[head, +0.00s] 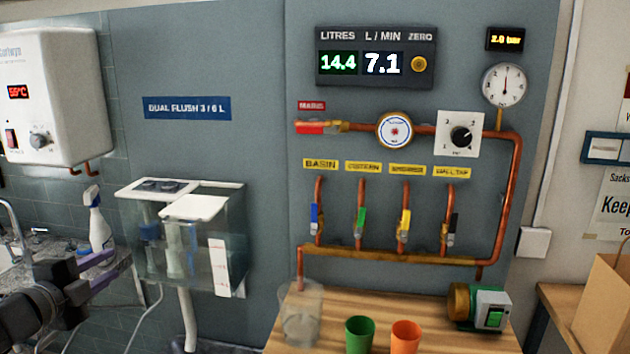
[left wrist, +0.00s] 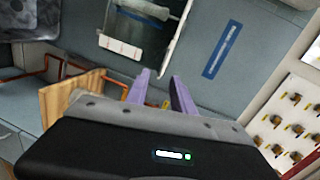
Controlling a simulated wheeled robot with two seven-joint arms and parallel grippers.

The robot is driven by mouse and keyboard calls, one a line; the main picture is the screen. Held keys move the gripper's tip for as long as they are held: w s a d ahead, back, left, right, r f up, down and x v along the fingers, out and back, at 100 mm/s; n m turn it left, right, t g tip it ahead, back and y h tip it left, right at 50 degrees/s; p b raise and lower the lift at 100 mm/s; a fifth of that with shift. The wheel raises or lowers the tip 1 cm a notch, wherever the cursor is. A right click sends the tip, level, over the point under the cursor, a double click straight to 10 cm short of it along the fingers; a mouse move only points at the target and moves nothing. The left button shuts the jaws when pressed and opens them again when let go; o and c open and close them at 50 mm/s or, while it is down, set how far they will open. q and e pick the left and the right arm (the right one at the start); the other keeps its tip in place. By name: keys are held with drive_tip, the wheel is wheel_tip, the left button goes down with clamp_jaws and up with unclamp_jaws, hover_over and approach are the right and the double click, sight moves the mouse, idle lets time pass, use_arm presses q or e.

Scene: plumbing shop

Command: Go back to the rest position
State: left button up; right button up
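My left gripper (head: 114,264) is at the lower left of the head view, in front of the counter by the sink and left of the clear cistern (head: 222,240). Its two purple fingers also show in the left wrist view (left wrist: 159,76), spread apart with nothing between them. It looks clear of the things around it, though the exact gap is hard to tell. The cistern shows in the left wrist view (left wrist: 150,45) beyond the fingers. My right gripper is not in view.
A spray bottle (head: 100,222) stands on the counter behind my left gripper. A wooden bench (head: 440,338) carries a clear beaker (head: 301,315), a green cup (head: 360,334), an orange cup (head: 405,337) and a pump (head: 480,306). Copper pipes (head: 510,200) with valves run above it.

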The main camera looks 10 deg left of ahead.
use_arm(q)
drive_tip(key=w+d+f+n+g+y, duration=0.1)
drive_tip(key=w+f+n, duration=0.2)
drive_tip(key=f+n, duration=0.5)
drive_tip(key=w+d+f+n+g, duration=0.15)
drive_tip(key=f+n, duration=0.35)
drive_tip(key=f, duration=0.5)
drive_tip(key=d+f+n+g+h, duration=0.1)
drive_tip(key=d+f+n+g, duration=0.1)
drive_tip(key=d+f, duration=0.55)
drive_tip(key=d+f+n+g+h, duration=0.15)
drive_tip(key=d+f, duration=0.35)
drive_tip(key=f, duration=0.5)
drive_tip(key=s+d+f+n+g+h, duration=0.1)
drive_tip(key=s+d+f+g, duration=0.1)
drive_tip(key=s+d+f, duration=0.4)
drive_tip(key=s+d+f+n+g+h, duration=0.1)
drive_tip(key=s+d+f+n+g, duration=0.15)
drive_tip(key=d+f, duration=0.45)
drive_tip(key=s+d+f+m+g+h, duration=0.1)
drive_tip(key=s+d+f+g, duration=0.1)
drive_tip(key=s+d, duration=0.5)
drive_tip(key=s+d+f+m+g+h, duration=0.1)
drive_tip(key=s+d+f, duration=0.3)
drive_tip(key=s+d, duration=0.4)
drive_tip(key=shift+s+d+g, duration=0.15)
drive_tip(key=shift+s+g, duration=0.2)
drive_tip(key=shift+g, duration=0.5)
